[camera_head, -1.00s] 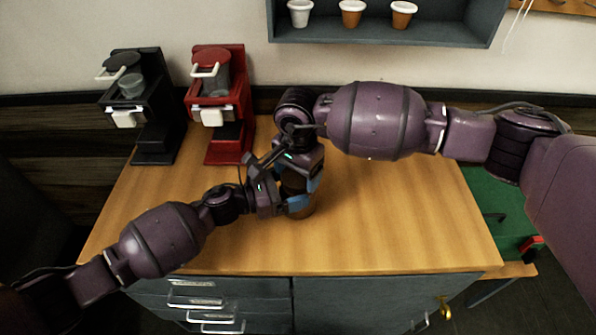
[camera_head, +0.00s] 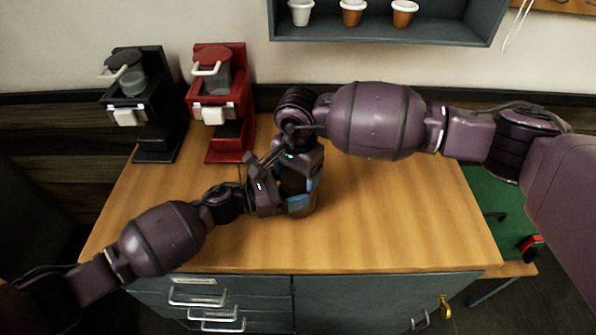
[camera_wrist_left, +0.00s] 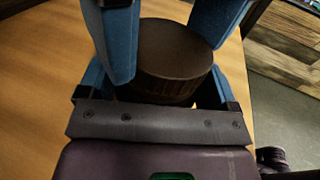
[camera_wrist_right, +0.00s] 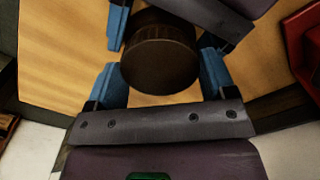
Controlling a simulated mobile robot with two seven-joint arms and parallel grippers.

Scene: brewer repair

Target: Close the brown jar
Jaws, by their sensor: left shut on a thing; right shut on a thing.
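The brown jar (camera_head: 303,212) stands upright on the wooden counter, mostly covered by my two grippers. My left gripper (camera_head: 296,203) comes in from the left and is shut on the jar's side, its blue fingers around it. My right gripper (camera_head: 299,183) is above it, pointing down, and is shut on the dark ribbed lid at the top. The round lid shows in the left wrist view (camera_wrist_left: 175,50) and in the right wrist view (camera_wrist_right: 158,60), between blue fingers. The seam between lid and jar is hidden, so I cannot tell how tightly it sits.
A black brewer (camera_head: 150,105) and a red brewer (camera_head: 222,105) stand at the back left. Cups (camera_head: 352,14) sit on a wall shelf (camera_head: 400,30). The counter's right side (camera_head: 420,225) is clear. Drawers (camera_head: 205,300) are below the front edge.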

